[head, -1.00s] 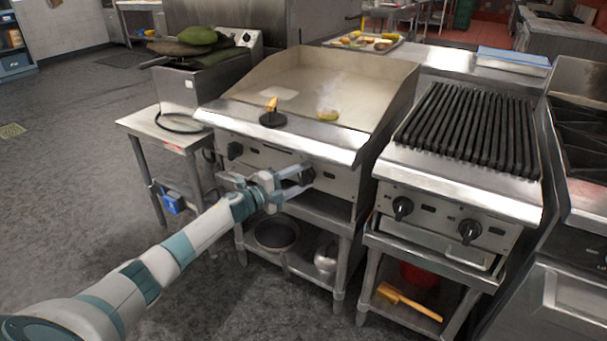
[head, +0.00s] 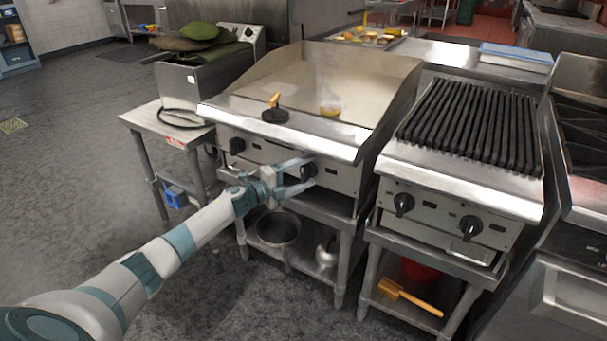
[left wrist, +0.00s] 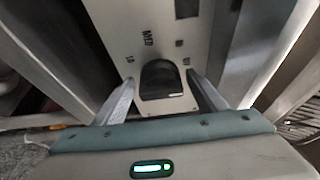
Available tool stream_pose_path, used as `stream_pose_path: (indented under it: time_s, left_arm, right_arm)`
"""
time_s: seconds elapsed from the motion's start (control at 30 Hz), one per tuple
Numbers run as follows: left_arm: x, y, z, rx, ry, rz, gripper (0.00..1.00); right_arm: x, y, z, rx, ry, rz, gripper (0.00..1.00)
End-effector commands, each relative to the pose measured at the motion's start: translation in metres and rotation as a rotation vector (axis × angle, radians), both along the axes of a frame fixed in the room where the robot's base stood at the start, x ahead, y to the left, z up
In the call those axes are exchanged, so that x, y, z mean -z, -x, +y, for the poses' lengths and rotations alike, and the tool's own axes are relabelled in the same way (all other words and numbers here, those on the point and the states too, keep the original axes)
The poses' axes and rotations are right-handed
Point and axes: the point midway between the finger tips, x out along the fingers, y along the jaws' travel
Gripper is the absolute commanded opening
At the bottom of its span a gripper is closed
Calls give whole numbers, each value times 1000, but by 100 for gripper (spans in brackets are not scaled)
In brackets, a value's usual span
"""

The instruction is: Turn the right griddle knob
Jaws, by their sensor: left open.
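The griddle (head: 318,78) has a black right knob (head: 308,171) on its front panel. The knob also shows in the left wrist view (left wrist: 160,79), with dial markings around it. My left gripper (head: 304,174) is open at the panel, its two fingers on either side of the right knob. I cannot tell whether the fingers touch it. In the left wrist view the gripper (left wrist: 163,92) frames the knob between its fingers. The griddle's left knob (head: 237,146) stands clear of the gripper. My right gripper is not in view.
A grill with two knobs (head: 403,204) stands to the right.

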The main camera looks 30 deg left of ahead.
Motion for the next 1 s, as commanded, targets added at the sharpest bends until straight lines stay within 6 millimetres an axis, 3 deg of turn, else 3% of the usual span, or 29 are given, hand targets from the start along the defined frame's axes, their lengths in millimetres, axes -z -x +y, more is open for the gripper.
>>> stream_pose_path:
  time_s: [0.37,1.0]
  left_arm:
    - [0,17,8,0,0,1,66]
    - [1,106,47,0,-1,3,66]
  right_arm:
    - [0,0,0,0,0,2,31]
    - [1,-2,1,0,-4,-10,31]
